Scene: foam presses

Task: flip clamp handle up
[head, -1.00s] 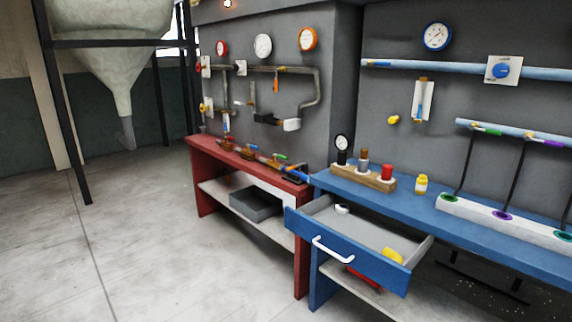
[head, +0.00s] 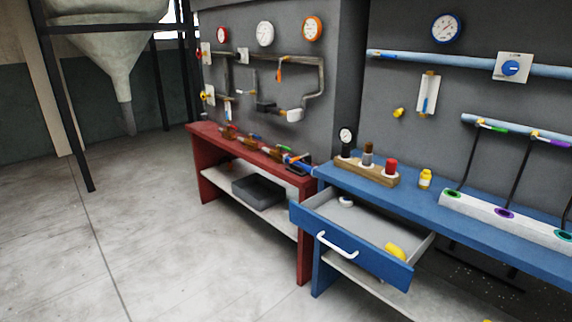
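Several small clamps stand in a row along the top of the red bench (head: 205,165). One at the left has a red part (head: 229,130), one in the middle has a green handle (head: 284,149), and one at the right end has a blue handle (head: 298,162). They are small and far off, so I cannot tell for sure which handles are up or down. Neither of my grippers is in view, and nothing touches the clamps.
A blue bench (head: 440,215) stands to the right, with its drawer (head: 345,243) pulled out into the floor space. A grey bin (head: 258,191) sits on the red bench's lower shelf. A hopper (head: 105,55) on a black frame stands at back left. The left floor is clear.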

